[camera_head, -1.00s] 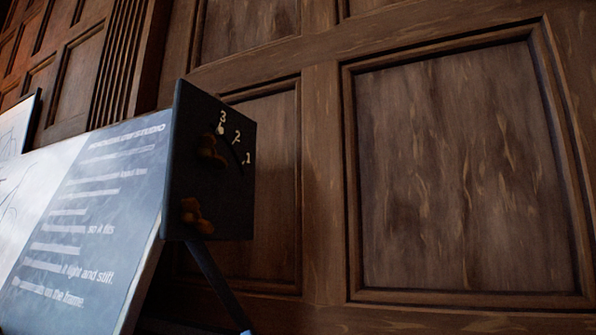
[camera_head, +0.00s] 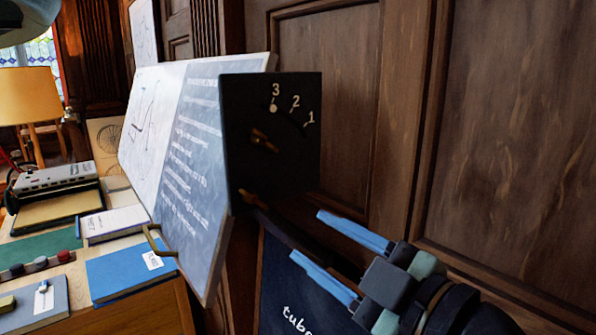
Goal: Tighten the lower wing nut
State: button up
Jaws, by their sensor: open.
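A dark square plate (camera_head: 298,165) on the side of the tilted drafting board (camera_head: 215,165) carries the numbers 3, 2 and 1 beside a curved slot. A pale dot sits at the slot's end by the 3. The upper brown wing nut (camera_head: 263,140) is at the plate's middle. The lower wing nut (camera_head: 250,198) shows as a small brown shape at the plate's lower left edge; its wings are hard to make out. My gripper (camera_head: 307,233) is to the right of and below the lower wing nut, apart from it. Its two blue fingers are open, with nothing between them.
A dark strut (camera_head: 282,228) runs down right from the plate, close by my fingers. A dark board with white writing (camera_head: 290,300) stands below. A desk at left holds a blue book (camera_head: 128,275), a lamp (camera_head: 32,95) and a grey device (camera_head: 57,178). Wood panelling stands behind.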

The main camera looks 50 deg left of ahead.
aim_at(259, 203)
jog(key=a+p, duration=0.1)
jog(key=a, duration=0.3)
jog(key=a+p, duration=0.2)
jog(key=a, duration=0.2)
jog(key=a+p, duration=0.1)
jog(key=a, duration=0.3)
jog(key=shift+w+r+p, duration=0.15)
jog(key=shift+w+p, duration=0.2)
jog(key=shift+w, duration=0.05)
jog(key=shift+a, duration=0.55)
grip_shut()
